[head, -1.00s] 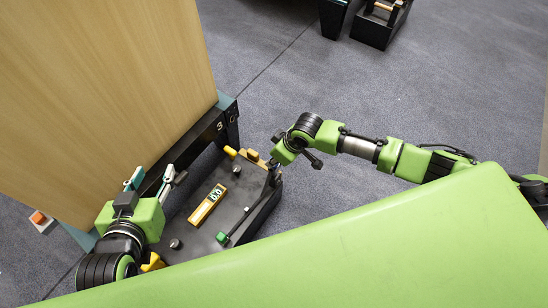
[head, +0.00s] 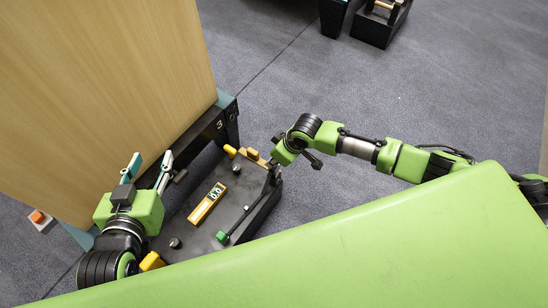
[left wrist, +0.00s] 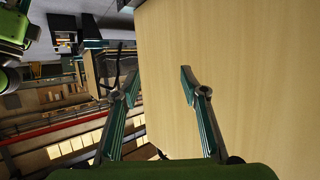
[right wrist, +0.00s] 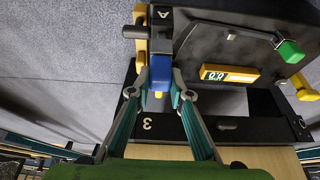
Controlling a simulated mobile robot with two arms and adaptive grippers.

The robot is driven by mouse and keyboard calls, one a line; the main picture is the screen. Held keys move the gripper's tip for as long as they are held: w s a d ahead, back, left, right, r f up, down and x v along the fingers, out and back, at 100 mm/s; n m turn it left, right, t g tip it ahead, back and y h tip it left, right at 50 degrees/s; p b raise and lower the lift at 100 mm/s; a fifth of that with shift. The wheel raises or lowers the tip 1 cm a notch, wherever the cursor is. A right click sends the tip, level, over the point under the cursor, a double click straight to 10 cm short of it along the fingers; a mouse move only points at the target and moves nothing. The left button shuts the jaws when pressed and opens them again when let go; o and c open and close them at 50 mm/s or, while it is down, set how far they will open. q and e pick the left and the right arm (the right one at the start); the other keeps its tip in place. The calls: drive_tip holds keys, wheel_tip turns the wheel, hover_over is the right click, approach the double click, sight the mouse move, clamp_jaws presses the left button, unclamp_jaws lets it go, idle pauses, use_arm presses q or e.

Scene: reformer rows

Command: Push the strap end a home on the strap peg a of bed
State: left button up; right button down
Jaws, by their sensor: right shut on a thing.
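My right gripper (right wrist: 160,88) is shut on a blue block (right wrist: 160,72), which looks like strap end a, at the corner of the dark bed tray marked A. In the head view, my right gripper (head: 277,162) is at the tray's far right corner and the block is hidden. Just beside the block is a yellow bracket (right wrist: 141,52) with a grey cylinder (right wrist: 134,32); I cannot tell whether this is strap peg a, or how far the block is seated. My left gripper (head: 150,165) is open and empty above the tray's left side, facing the wooden panel (left wrist: 220,60).
The tray (head: 205,230) carries a yellow gauge (head: 203,210), a green end piece (head: 222,237) on a black rod, and grey knobs (head: 236,168). The black frame marked 3 (head: 226,120) and a tall wooden panel (head: 110,90) stand behind. A green padded surface (head: 350,240) fills the front.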

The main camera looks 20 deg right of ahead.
use_arm(q)
drive_tip(key=shift+w+d+r, duration=0.1)
drive_tip(key=shift+w+r, duration=0.15)
drive_tip(key=shift+r, duration=0.1)
use_arm(e)
drive_tip(key=shift+f, duration=0.2)
use_arm(q)
drive_tip(key=shift+r, duration=0.1)
drive_tip(key=shift+w+d+r+t, duration=0.1)
drive_tip(key=shift+r+t, duration=0.1)
drive_tip(key=shift+t, duration=0.1)
use_arm(e)
drive_tip(key=shift+f, duration=0.15)
use_arm(q)
drive_tip(key=shift+w+d+r, duration=0.1)
drive_tip(key=shift+w+r, duration=0.05)
drive_tip(key=shift+r, duration=0.2)
use_arm(e)
drive_tip(key=shift+f, duration=0.2)
use_arm(q)
drive_tip(key=shift+w+d+r+t+h+b, duration=0.1)
drive_tip(key=shift+w+r+t+h+b, duration=0.1)
drive_tip(key=shift+r+t, duration=0.15)
drive_tip(key=shift+w+d+r+t+h+b, duration=0.1)
drive_tip(key=shift+r+t+h+b, duration=0.05)
drive_tip(key=shift+r+t+h, duration=0.15)
use_arm(e)
drive_tip(key=shift+f, duration=0.3)
